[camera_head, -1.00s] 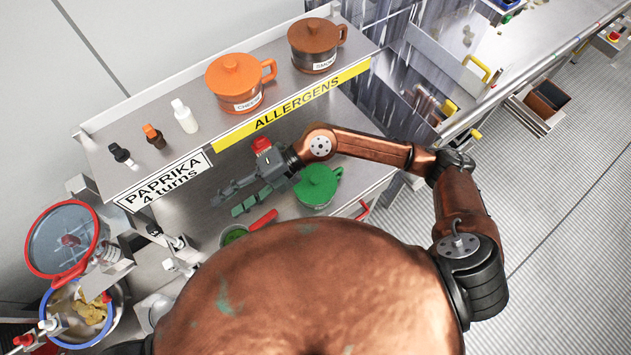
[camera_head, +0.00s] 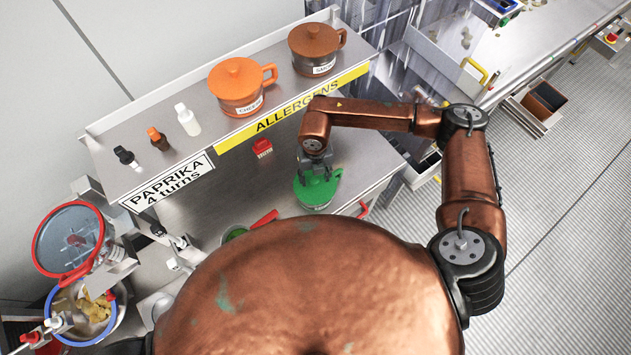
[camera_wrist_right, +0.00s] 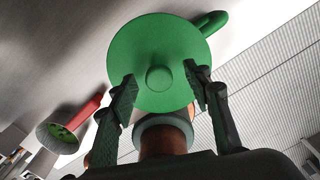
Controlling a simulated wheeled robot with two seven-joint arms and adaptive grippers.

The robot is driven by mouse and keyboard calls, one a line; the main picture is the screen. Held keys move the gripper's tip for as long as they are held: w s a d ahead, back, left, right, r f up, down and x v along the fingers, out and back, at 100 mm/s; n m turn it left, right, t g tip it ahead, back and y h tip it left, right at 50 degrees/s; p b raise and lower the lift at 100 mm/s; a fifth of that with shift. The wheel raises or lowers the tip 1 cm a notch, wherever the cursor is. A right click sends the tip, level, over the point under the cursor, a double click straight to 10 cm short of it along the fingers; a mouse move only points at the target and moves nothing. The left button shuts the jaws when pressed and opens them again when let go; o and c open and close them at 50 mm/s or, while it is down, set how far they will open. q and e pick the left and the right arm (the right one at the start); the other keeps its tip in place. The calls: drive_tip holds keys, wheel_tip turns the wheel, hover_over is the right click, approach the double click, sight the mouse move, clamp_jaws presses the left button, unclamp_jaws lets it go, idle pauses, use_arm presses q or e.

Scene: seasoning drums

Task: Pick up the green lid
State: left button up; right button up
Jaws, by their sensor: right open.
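The green lid (camera_head: 313,192) sits on a container on the steel counter, just beyond my round copper body in the head view. In the right wrist view the green lid (camera_wrist_right: 159,50) is a round disc with a raised knob in the middle and a green handle at the upper right. My right gripper (camera_head: 318,172) points down over the lid. In the wrist view the right gripper (camera_wrist_right: 158,82) is open, with one finger on each side of the knob. I cannot tell whether the fingers touch the lid. My left gripper is not seen.
A red-handled scoop with green contents (camera_wrist_right: 62,138) lies left of the lid. A small red-topped item (camera_head: 262,147) stands behind. The shelf above holds orange (camera_head: 238,82) and brown (camera_head: 315,45) lidded pots and small bottles. A red-rimmed sieve (camera_head: 62,240) is at the left.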

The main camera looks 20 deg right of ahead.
drive_tip(key=shift+a+f, duration=0.1)
drive_tip(key=shift+f, duration=0.8)
clamp_jaws()
drive_tip(key=shift+r, duration=0.1)
